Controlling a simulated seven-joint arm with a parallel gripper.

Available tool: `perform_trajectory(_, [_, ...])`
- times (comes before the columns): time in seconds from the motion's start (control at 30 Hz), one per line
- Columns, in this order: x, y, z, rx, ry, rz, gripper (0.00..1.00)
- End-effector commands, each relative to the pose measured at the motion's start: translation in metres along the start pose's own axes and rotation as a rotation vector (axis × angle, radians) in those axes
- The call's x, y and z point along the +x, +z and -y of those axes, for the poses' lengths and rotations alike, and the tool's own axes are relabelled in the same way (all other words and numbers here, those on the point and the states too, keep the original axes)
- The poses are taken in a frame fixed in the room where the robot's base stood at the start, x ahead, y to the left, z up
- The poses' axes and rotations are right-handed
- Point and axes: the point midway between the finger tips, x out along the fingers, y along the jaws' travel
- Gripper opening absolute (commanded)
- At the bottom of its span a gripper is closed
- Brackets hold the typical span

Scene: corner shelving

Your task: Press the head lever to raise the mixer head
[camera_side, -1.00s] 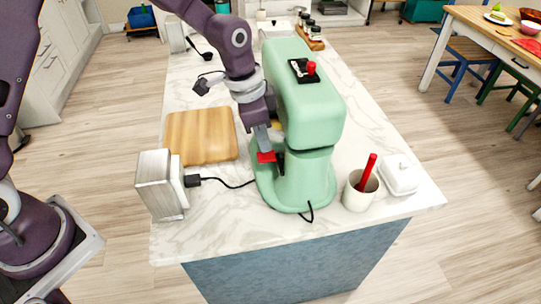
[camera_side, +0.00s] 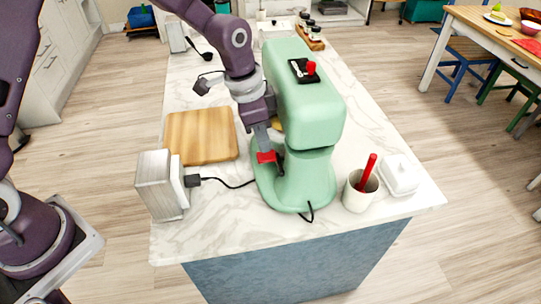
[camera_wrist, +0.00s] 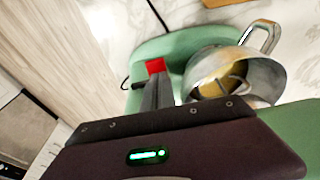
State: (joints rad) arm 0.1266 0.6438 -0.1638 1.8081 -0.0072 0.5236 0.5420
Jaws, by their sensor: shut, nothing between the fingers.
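The green stand mixer (camera_side: 303,110) stands on the marble counter with its head level; it also shows in the wrist view (camera_wrist: 150,48). A metal mixing bowl (camera_wrist: 230,75) with a handle and yellowish contents sits at the mixer. My gripper (camera_side: 265,152) is shut and empty, pointing down beside the lower body of the mixer. A red piece (camera_side: 266,157) is at its fingertips; I cannot tell whether it belongs to the fingers or the mixer. A small dark part (camera_side: 281,166), perhaps the head lever, is right beside it. Contact is unclear.
A wooden board (camera_side: 202,137) and a toaster-like metal box (camera_side: 162,185) with a cord lie left of the mixer. A white crock with a red handle (camera_side: 366,175) and a white lidded dish (camera_side: 399,175) stand to the right.

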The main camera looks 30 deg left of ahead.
Motion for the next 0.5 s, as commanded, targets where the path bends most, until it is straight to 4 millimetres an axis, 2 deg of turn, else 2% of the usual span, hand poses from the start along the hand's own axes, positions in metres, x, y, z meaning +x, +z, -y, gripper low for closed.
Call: perform_trajectory(0.5, [0.013,0.003,0.000,0.000,0.000,0.001,0.00])
